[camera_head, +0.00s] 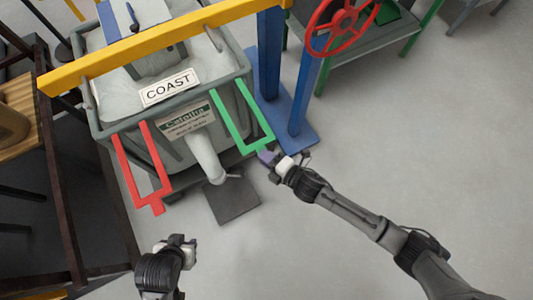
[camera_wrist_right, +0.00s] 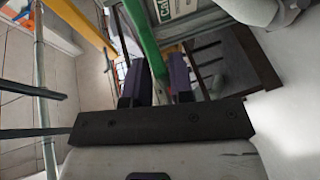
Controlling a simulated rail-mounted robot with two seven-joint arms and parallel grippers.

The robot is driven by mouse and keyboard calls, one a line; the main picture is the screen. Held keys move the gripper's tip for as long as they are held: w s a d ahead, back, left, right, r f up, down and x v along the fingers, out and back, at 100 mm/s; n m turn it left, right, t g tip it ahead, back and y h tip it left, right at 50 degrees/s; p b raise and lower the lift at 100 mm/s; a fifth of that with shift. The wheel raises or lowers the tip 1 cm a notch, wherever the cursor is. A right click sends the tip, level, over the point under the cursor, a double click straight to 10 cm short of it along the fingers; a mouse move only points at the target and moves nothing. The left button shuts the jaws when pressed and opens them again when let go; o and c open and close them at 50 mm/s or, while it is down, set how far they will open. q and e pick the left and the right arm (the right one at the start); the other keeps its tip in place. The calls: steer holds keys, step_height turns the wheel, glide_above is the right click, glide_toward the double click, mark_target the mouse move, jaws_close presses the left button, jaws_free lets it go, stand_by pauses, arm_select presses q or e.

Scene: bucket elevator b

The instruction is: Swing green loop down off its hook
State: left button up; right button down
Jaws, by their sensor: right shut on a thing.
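The green loop (camera_head: 229,120) hangs at the front right corner of the grey bin, its lower end towards me. My right gripper (camera_head: 272,156) is at this lower end. In the right wrist view the green bar (camera_wrist_right: 143,38) runs down between the purple fingers of my right gripper (camera_wrist_right: 156,88), which is shut on it. I cannot make out the hook clearly. My left gripper (camera_head: 182,241) is at the lower left, apart from the loops, and I cannot tell whether it is open.
A red loop (camera_head: 124,168) hangs at the bin's left. Blue posts (camera_head: 270,55) and a red wheel (camera_head: 341,17) stand right. Floor at the right is clear.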

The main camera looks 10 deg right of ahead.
steer(key=shift+w+d, duration=0.1)
steer(key=c, duration=1.3)
jaws_free()
steer(key=shift+o, duration=0.7)
steer(key=shift+w, duration=0.15)
steer(key=shift+s+d+r, duration=0.1)
steer(key=shift+s, duration=0.2)
steer(key=p+v, duration=0.2)
steer(key=v, duration=1.1)
steer(key=shift+p, duration=0.3)
steer(key=shift+m, duration=0.3)
